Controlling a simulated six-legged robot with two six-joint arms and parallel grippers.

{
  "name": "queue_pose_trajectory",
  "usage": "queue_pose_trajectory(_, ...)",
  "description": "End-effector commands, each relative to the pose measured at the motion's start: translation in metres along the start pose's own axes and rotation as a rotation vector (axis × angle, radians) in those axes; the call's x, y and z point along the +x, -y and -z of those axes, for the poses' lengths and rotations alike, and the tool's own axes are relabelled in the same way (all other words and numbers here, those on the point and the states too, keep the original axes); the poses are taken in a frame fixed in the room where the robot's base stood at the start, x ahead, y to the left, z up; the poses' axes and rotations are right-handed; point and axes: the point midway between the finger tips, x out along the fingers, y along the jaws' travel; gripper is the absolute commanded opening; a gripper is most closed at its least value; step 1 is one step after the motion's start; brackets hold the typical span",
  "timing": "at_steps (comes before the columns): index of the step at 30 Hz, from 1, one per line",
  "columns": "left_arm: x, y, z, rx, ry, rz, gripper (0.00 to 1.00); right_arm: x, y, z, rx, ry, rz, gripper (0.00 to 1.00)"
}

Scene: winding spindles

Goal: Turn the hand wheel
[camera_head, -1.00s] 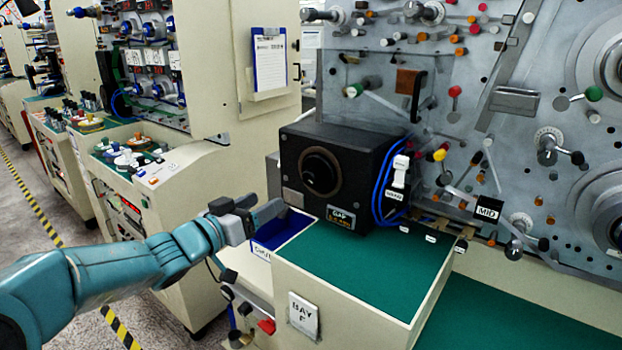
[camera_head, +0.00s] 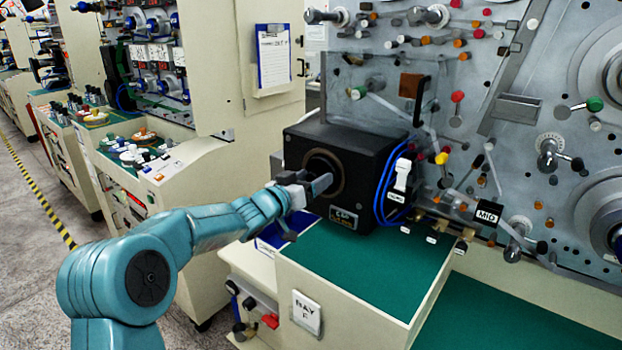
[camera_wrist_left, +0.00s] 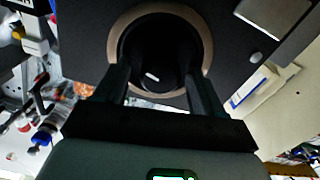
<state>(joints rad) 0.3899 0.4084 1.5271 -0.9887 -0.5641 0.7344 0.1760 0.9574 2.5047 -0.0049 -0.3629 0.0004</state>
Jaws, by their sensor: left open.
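The hand wheel is a round black knob inside a brown ring on the front of a black box (camera_head: 385,165). In the head view the knob (camera_head: 320,166) is partly hidden behind my left gripper (camera_head: 308,200), which is at the box front. In the left wrist view the knob (camera_wrist_left: 158,50) shows with a small white mark, and the brown ring (camera_wrist_left: 207,45) surrounds it. My left gripper (camera_wrist_left: 160,72) is open, with one finger on each side of the knob's near part. I cannot tell whether the fingers touch it. My right gripper is out of view.
The box stands on a green-topped bench (camera_head: 375,275) with a blue bin (camera_head: 270,235) at its left edge. Blue cables (camera_head: 385,185) run down the box's right side. A grey panel (camera_head: 470,125) with several knobs and spindles rises behind.

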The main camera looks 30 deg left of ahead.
Motion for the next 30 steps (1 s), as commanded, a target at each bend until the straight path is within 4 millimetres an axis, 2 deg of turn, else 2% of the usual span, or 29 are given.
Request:
queue_pose_trajectory(3,0.0,0.0,0.0,0.0,0.0,0.0,0.69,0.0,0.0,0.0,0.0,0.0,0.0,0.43)
queue_pose_trajectory(4,0.0,0.0,0.0,0.0,0.0,0.0,0.63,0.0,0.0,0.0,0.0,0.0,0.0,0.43)
queue_pose_trajectory(8,0.0,0.0,0.0,0.0,0.0,0.0,0.2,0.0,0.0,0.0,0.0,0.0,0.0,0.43)
queue_pose_trajectory(9,-0.001,0.0,0.0,0.0,0.0,0.0,0.14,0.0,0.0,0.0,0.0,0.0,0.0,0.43)
queue_pose_trajectory(20,-0.001,0.0,0.001,0.017,-0.002,0.0,0.13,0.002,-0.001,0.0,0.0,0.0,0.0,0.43)
queue_pose_trajectory(30,-0.001,0.0,0.0,0.197,-0.005,0.0,0.13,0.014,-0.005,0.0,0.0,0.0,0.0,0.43)
